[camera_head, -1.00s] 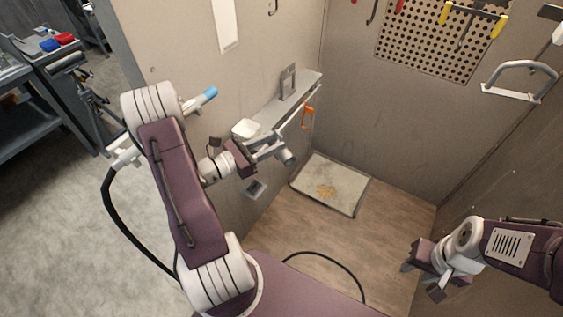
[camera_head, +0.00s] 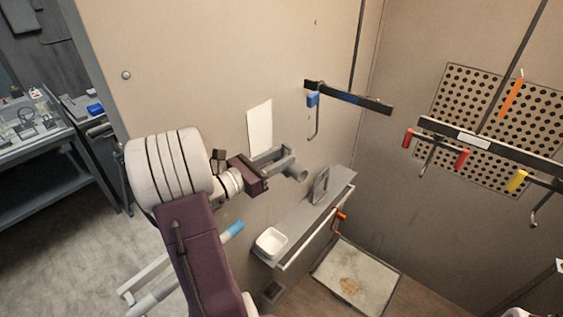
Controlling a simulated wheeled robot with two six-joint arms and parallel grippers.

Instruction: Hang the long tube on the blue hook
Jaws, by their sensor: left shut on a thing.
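My left gripper (camera_head: 272,164) is shut on a grey tube (camera_head: 296,173), which shows mostly end-on, so its length cannot be told. The gripper and tube are held in the air before the booth's left wall, above the grey shelf. The blue hook (camera_head: 313,101) hangs from a dark rail (camera_head: 366,102) on that wall. In the picture it is above and slightly right of the tube, apart from it. My right gripper is out of view; only a scrap of what looks like my right arm shows at the lower right edge.
The grey shelf (camera_head: 296,222) carries a white dish (camera_head: 270,241). A second rail (camera_head: 490,147) with red and yellow hooks crosses in front of the perforated panel (camera_head: 470,105). A white sheet (camera_head: 259,127) is on the left wall. A blue-tipped piece (camera_head: 234,229) shows beside my left arm.

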